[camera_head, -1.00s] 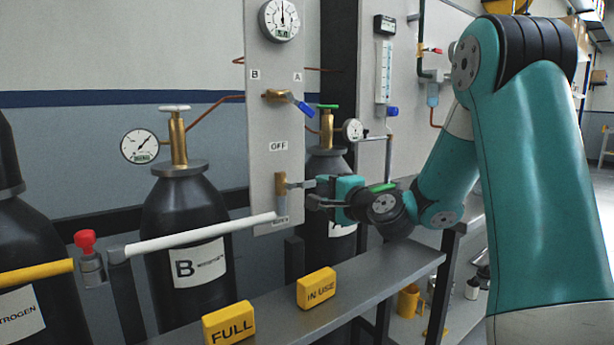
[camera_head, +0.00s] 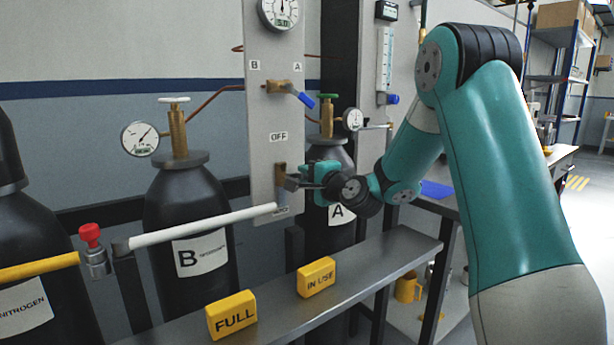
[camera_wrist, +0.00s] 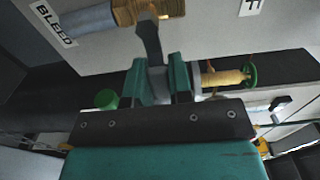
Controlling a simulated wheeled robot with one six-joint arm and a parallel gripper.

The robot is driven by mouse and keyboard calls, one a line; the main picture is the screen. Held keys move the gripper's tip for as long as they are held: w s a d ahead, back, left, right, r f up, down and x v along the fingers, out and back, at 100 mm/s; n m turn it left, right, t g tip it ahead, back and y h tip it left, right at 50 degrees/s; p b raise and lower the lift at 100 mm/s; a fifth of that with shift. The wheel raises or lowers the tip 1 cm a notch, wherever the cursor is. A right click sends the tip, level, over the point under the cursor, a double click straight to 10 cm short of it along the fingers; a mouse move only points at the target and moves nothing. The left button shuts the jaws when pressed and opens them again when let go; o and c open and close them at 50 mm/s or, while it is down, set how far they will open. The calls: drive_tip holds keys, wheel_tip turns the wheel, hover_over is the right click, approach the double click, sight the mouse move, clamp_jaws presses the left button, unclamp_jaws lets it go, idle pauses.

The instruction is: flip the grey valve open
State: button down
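The grey valve (camera_head: 280,176) is a brass body on the panel, below the OFF label. Its grey handle (camera_wrist: 90,19) points toward the BLEED label in the wrist view, which is downward on the panel. My gripper (camera_head: 289,183) is at the valve from the right. In the wrist view my gripper (camera_wrist: 148,18) has its grey fingers close together, with nothing seen between them. The fingertips overlap the brass body next to the handle's root; whether they touch it I cannot tell.
A blue-handled valve (camera_head: 291,90) and a gauge (camera_head: 279,10) are higher on the panel. A white bar (camera_head: 200,227) runs in front, left of the valve. Yellow FULL (camera_head: 232,315) and IN USE (camera_head: 316,277) blocks stand on the rail. Black cylinders (camera_head: 190,195) stand behind.

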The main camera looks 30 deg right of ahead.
drive_tip(key=n+b, duration=0.1)
drive_tip(key=r+n+b, duration=0.1)
drive_tip(key=n, duration=0.1)
drive_tip(key=shift+a, duration=0.15)
drive_tip(key=shift+r+n, duration=0.4)
drive_tip(key=shift+n, duration=0.4)
drive_tip(key=c, duration=1)
unclamp_jaws()
drive_tip(key=shift+s, duration=0.1)
drive_tip(key=shift+s+d+b, duration=0.15)
drive_tip(key=shift+s+b, duration=1)
drive_tip(key=shift+s, duration=3.2)
drive_tip(key=shift+s+d+b, duration=0.1)
drive_tip(key=shift+s+b, duration=1)
drive_tip(key=shift+s, duration=3.2)
drive_tip(key=shift+f+b, duration=0.15)
drive_tip(key=shift+b, duration=0.15)
